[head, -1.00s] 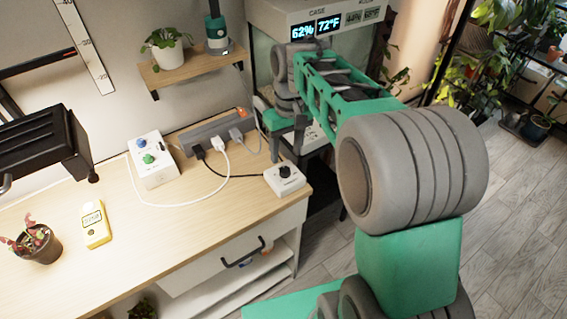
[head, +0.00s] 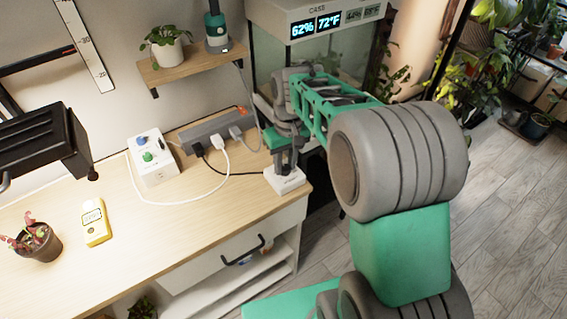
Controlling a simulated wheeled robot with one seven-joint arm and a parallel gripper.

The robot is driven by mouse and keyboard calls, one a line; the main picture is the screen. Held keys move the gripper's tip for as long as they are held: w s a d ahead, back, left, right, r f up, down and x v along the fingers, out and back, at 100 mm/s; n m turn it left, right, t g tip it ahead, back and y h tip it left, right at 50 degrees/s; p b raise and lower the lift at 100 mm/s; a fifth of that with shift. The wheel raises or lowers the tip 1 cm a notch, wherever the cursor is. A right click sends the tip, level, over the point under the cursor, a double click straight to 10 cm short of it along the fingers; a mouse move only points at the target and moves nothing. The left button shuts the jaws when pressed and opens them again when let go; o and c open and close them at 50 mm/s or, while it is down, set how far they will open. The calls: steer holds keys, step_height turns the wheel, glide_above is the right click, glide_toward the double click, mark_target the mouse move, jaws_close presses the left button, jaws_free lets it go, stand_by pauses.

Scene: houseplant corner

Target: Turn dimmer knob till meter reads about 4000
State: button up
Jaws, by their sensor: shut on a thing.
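The dimmer is a small white box (head: 291,183) at the right end of the wooden table, with a black cord running left. My gripper (head: 285,165) is over it, pointing down, its fingers shut on the dimmer's dark knob. The knob is mostly hidden by the fingers. The yellow meter (head: 96,222) lies on the table at the left, its screen facing up. Its digits are too small to read.
A white box with blue and green knobs (head: 153,159) and a grey power strip (head: 214,133) with plugs lie at the back. A potted plant (head: 38,243) stands front left. A black lamp (head: 45,150) hangs at left. A glass case (head: 262,65) stands behind my arm.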

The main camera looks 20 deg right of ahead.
jaws_close()
steer(key=shift+s+r+m+p, duration=0.1)
steer(key=shift+m+p, duration=0.35)
steer(key=shift+m, duration=0.55)
steer(key=o, duration=0.7)
jaws_free()
